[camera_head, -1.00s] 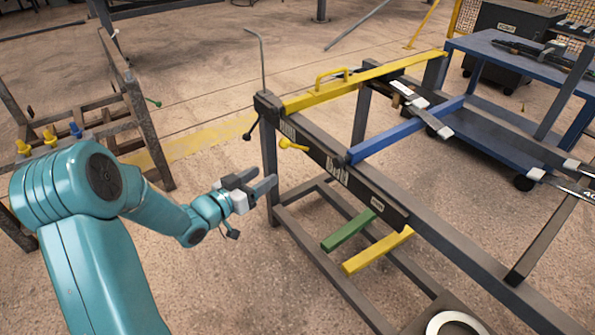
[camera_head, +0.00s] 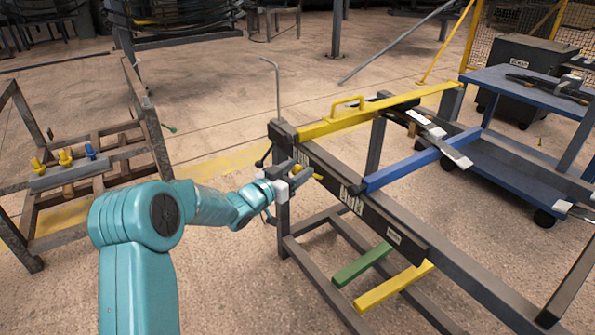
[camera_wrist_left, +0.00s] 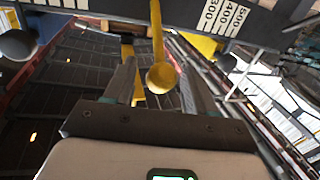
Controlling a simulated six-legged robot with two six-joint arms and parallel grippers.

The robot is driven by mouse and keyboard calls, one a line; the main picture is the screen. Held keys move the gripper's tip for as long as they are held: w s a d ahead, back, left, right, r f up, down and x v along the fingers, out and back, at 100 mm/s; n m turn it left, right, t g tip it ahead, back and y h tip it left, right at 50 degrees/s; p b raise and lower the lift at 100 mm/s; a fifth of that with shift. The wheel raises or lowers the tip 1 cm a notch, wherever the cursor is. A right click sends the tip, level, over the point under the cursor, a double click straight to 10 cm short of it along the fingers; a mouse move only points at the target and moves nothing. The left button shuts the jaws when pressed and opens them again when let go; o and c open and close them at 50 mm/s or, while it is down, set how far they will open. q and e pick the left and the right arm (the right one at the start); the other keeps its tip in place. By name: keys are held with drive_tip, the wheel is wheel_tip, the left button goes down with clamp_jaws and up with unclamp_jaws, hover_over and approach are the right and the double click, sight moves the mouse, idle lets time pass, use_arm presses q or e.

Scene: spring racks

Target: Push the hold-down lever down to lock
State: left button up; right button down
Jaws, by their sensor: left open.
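A yellow lever with a ball knob sits on the front of the dark rack (camera_head: 410,240), near its left post. Part of this yellow lever (camera_head: 318,177) shows just beyond my left gripper (camera_head: 301,176) in the head view. In the left wrist view, the yellow lever's knob (camera_wrist_left: 162,77) lies between the two spread fingers of my left gripper (camera_wrist_left: 160,88), with no clear contact. A black ball-ended lever (camera_head: 261,162) is left of the gripper, and its ball (camera_wrist_left: 17,44) shows at the left of the wrist view.
A yellow bar with a handle (camera_head: 380,109) lies across the rack's top, and a blue bar (camera_head: 415,162) is beside it. Green (camera_head: 362,265) and yellow (camera_head: 394,287) bars stick out below. A bent rod (camera_head: 277,90) rises at the left post.

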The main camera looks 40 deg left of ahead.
use_arm(q)
drive_tip(key=shift+w, duration=0.45)
clamp_jaws()
